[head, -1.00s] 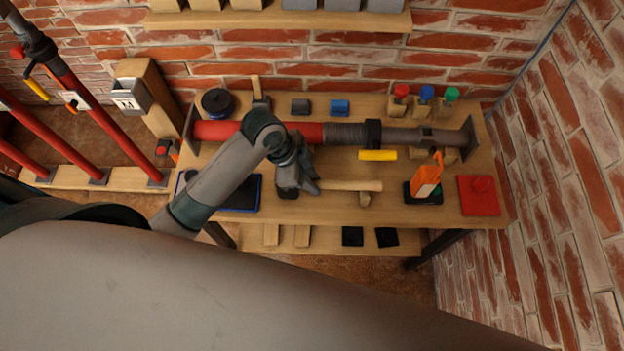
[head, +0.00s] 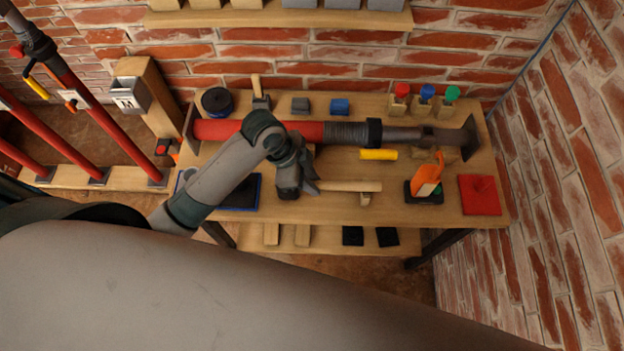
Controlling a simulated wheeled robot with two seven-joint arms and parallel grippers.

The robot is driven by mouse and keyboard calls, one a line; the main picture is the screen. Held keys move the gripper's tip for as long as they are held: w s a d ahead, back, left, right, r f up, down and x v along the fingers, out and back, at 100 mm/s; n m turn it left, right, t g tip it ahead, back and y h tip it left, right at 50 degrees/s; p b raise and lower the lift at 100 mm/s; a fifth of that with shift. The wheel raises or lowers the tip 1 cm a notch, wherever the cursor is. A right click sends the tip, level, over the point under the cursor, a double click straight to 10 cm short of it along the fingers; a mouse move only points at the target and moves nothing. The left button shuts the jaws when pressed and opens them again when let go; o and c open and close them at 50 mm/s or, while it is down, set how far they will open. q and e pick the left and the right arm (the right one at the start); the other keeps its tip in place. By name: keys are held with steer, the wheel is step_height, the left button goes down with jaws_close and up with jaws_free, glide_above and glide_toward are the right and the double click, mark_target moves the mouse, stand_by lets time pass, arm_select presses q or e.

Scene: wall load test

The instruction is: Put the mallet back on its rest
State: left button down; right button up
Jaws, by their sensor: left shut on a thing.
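The mallet shows mainly as a pale wooden handle (head: 347,186) lying level and pointing right over the workbench (head: 440,213). My left gripper (head: 306,180) is over the handle's left end and shut on the mallet. The dark block at the gripper's lower left may be the mallet's head, but my wrist and fingers hide where they join. A small wooden rest piece (head: 365,199) is under the handle near its right end. I cannot tell whether the handle touches it. My right gripper is not in view.
A red and grey prop (head: 400,134) lies along the bench behind the gripper. A yellow grip (head: 378,154), an orange tool (head: 427,176) in a black holder and a red pad (head: 480,195) are to the right. A small hammer (head: 261,100) stands at the back.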

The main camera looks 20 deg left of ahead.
arm_select(q)
steer(key=shift+f, duration=0.55)
steer(key=c, duration=0.9)
jaws_free()
steer(key=shift+r, duration=0.15)
steer(key=shift+v, duration=3.9)
